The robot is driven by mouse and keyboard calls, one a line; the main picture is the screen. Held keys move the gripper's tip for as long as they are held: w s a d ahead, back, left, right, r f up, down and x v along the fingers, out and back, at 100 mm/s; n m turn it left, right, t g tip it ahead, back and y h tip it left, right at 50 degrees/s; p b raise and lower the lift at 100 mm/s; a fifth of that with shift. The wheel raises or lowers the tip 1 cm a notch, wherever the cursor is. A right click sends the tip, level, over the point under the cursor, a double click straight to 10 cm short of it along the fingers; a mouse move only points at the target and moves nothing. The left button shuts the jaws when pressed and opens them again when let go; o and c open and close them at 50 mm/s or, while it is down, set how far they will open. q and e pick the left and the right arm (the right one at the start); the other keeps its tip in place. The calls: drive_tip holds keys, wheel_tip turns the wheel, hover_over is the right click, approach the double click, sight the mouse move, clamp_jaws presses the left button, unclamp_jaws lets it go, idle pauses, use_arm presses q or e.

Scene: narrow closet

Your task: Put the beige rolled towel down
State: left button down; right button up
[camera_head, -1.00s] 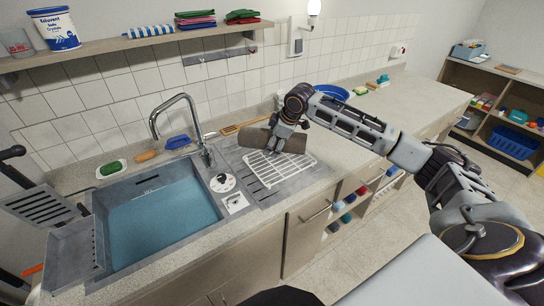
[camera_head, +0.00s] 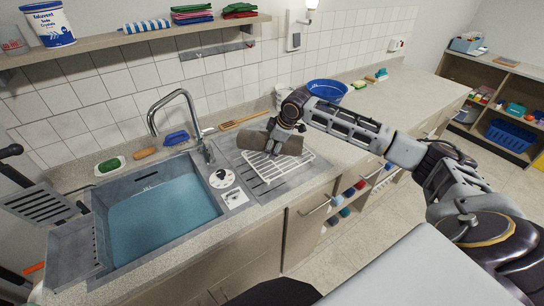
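The beige rolled towel (camera_head: 291,145) looks grey-brown here and lies crosswise in my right gripper (camera_head: 273,150), with an end showing on each side of the fingers. The fingers look closed around its middle. The towel is at the back edge of the white wire rack (camera_head: 290,169), over the sink's drainboard; I cannot tell whether it touches the rack or the surface. The gripper hides the towel's middle. My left gripper is not in view.
The water-filled sink (camera_head: 160,215) is left of the rack. A wooden brush (camera_head: 243,119) lies behind the towel. A blue basin (camera_head: 327,90) stands farther right along the counter (camera_head: 400,100), which has clear room. A shelf (camera_head: 130,38) with goods hangs above.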

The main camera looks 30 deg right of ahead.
drive_tip(key=shift+f, duration=0.5)
drive_tip(key=shift+f+p, duration=0.3)
drive_tip(key=shift+f, duration=2.25)
drive_tip(key=o, duration=1.4)
drive_tip(key=shift+f, duration=0.1)
drive_tip(key=shift+b+v, duration=0.4)
drive_tip(key=shift+v, duration=5.7)
